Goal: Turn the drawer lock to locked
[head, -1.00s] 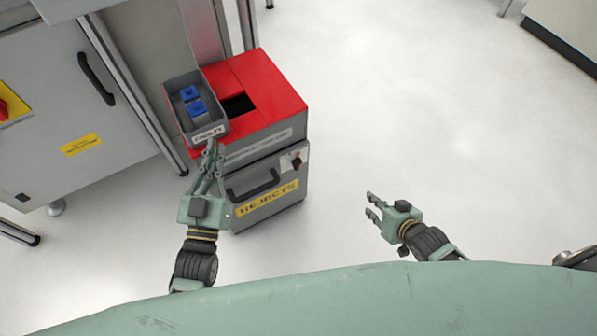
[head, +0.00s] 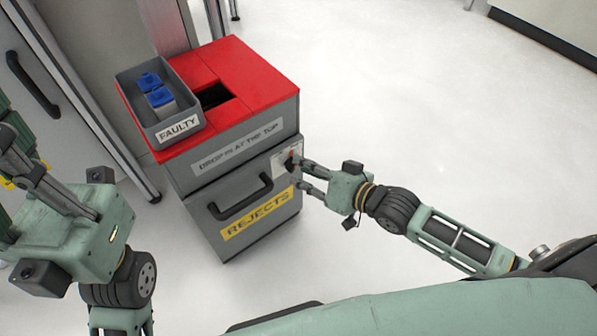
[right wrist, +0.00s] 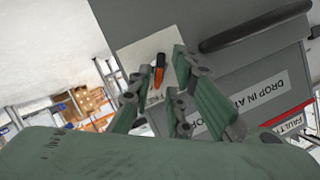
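The grey drawer unit with a red top (head: 262,72) stands on the floor. Its drawer front (head: 235,205) is closed, with a black handle and a yellow REJECTS label. The lock knob (head: 291,161) sits on a pale plate at the front's upper right. In the right wrist view the knob (right wrist: 158,74) looks black beside an orange mark, with partly hidden lettering below. My right gripper (head: 303,176) is open at the plate, its fingers either side of the knob in the wrist view; contact is unclear. My left gripper (head: 20,165) is large at the left, its fingertips unclear.
A grey FAULTY tray (head: 180,130) with blue-topped parts (head: 158,93) sits on the unit's red top, left of a dark opening. A grey cabinet (head: 50,75) stands at the left. The floor at the right (head: 430,90) is clear.

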